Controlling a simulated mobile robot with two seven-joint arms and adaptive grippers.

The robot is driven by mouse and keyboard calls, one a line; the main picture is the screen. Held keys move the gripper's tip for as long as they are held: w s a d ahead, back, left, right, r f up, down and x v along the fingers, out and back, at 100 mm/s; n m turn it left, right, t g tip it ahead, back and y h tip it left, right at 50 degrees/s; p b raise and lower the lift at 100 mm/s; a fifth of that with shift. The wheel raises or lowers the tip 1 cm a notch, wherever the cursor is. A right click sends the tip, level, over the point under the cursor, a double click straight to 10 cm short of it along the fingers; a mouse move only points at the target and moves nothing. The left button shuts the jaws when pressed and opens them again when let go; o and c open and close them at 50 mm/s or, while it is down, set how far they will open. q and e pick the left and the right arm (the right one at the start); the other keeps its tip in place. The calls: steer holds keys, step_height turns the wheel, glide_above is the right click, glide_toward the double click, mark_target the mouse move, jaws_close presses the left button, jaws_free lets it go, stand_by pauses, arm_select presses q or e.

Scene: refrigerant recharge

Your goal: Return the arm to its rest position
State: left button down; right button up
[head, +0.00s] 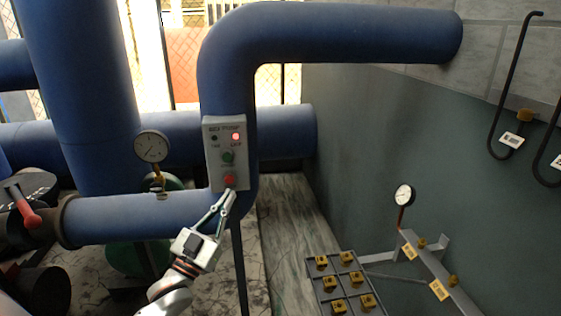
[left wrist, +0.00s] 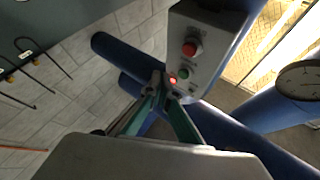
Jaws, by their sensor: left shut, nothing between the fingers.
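My left gripper (head: 222,205) is shut and empty, just below and in front of the grey control box (head: 212,160) on the blue pipe. The box carries a lit red lamp (head: 236,136), a green button (head: 228,157) and a red button (head: 229,181). The fingertips are close under the red button in the head view; I cannot tell whether they touch the box. In the left wrist view, the shut fingers (left wrist: 165,88) appear in front of the box, which shows its red button (left wrist: 192,47) and green button (left wrist: 183,73). My right gripper is not in view.
Large blue pipes (head: 330,32) run around the box. A dial gauge (head: 151,147) stands at left, with a red-handled valve (head: 27,212) further left. A rack with yellow fittings (head: 338,262) and a smaller gauge (head: 404,195) are at lower right. Black hoses (head: 510,90) hang on the wall.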

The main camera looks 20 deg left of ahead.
arm_select(q)
steer(key=s+d+f+g, duration=0.1)
steer(key=d+f+g, duration=0.1)
steer(key=f, duration=0.4)
steer(key=s+d+f+g, duration=0.2)
steer(key=d+f, duration=0.1)
steer(key=f, duration=0.3)
steer(key=s+d+f+g, duration=0.4)
steer(key=s+f, duration=0.5)
steer(key=f, duration=0.3)
steer(key=s+d+f+g, duration=0.4)
steer(key=s+d+f, duration=0.3)
steer(key=s+f, duration=0.3)
step_height(320, 180, down, 3)
steer(key=shift+s+d+m+g, duration=0.15)
steer(key=shift+d+m+g, duration=0.05)
steer(key=shift+m+g, duration=0.1)
